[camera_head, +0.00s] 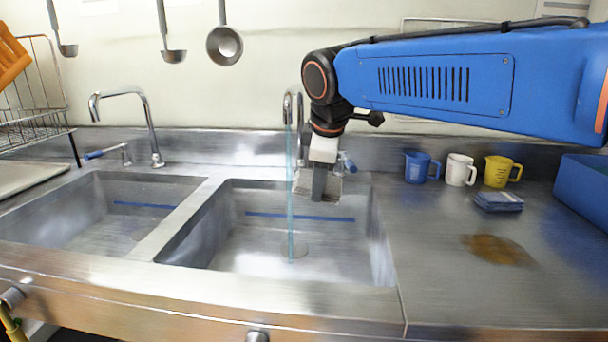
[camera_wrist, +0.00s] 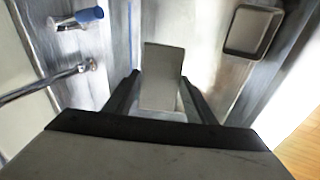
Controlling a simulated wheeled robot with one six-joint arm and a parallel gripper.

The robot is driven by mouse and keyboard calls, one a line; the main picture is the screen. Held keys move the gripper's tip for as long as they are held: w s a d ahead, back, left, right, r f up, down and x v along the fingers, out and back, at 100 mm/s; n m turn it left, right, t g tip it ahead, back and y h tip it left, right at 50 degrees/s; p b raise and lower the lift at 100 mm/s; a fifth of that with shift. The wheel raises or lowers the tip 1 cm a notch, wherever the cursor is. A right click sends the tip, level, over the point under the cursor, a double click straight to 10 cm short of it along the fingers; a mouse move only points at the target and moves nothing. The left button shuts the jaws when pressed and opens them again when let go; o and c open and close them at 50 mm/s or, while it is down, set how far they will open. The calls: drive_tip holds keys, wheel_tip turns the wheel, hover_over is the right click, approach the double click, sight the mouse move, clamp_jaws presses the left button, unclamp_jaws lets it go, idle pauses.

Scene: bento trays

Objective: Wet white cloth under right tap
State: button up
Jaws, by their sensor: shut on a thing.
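My gripper (camera_head: 319,188) hangs over the right sink (camera_head: 345,262), near its back edge. It is shut on the white cloth (camera_head: 303,183), which looks greyish and small; in the wrist view the cloth (camera_wrist: 162,75) sticks out between the two dark fingers (camera_wrist: 160,98). The right tap (camera_head: 288,105) is running: a thin stream of water (camera_head: 290,225) falls to the sink floor. The cloth's left edge is close beside the stream; I cannot tell whether they touch. A blue-handled lever (camera_head: 347,163) is just right of my gripper.
The left sink has its own tap (camera_head: 150,125), with no stream visible. On the right counter stand blue (camera_head: 417,167), white (camera_head: 458,170) and yellow (camera_head: 498,171) mugs, a dark blue folded stack (camera_head: 498,201), a brown stain (camera_head: 497,249) and a blue bin (camera_head: 585,190). Ladles hang above.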

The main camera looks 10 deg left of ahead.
drive_tip(key=s+d+r, duration=0.2)
drive_tip(key=s+r, duration=0.2)
drive_tip(key=shift+d, duration=0.3)
idle(0.3)
drive_tip(key=shift+f, duration=0.15)
drive_tip(key=w+a+f, duration=0.1)
drive_tip(key=w+f, duration=0.1)
drive_tip(key=w, duration=0.1)
drive_tip(key=w+a+f, duration=0.1)
drive_tip(key=f, duration=0.1)
drive_tip(key=shift+w+a, duration=0.15)
drive_tip(key=shift+a, duration=0.2)
drive_tip(key=shift+w+a+r, duration=0.1)
drive_tip(key=shift+w+a, duration=0.15)
drive_tip(key=shift+w, duration=0.15)
